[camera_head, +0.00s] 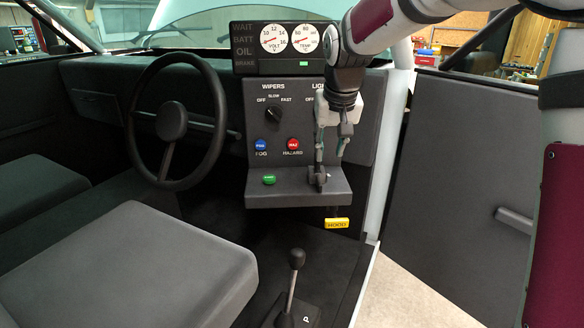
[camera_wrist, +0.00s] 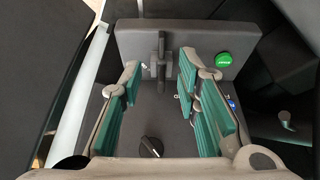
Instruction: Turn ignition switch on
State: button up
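The ignition switch is a small dark grey toggle lever on the lower ledge of the dash panel. It shows below my gripper in the head view (camera_head: 319,179) and near the top middle of the wrist view (camera_wrist: 161,60). My gripper (camera_head: 332,152) points down at the ledge from above, in front of the panel's right part. In the wrist view its green-padded fingers (camera_wrist: 158,68) are apart, one to each side of the lever, with nothing held. Gaps show between the lever and both fingers. I cannot tell whether the switch is on or off.
A green button (camera_head: 269,180) sits on the ledge left of the switch. Blue fog (camera_head: 260,145) and red hazard (camera_head: 293,145) buttons and the wipers knob (camera_head: 274,114) are on the panel. A yellow hood handle (camera_head: 337,224) hangs below. The steering wheel (camera_head: 174,121) is left.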

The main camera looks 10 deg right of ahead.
aim_at(320, 182)
jog(key=x, duration=0.5)
jog(key=w+x, duration=0.1)
jog(key=x, duration=0.9)
jog(key=shift+w+r+p, duration=0.1)
jog(key=shift+w+p, duration=0.2)
jog(key=shift+w, duration=0.2)
grip_shut()
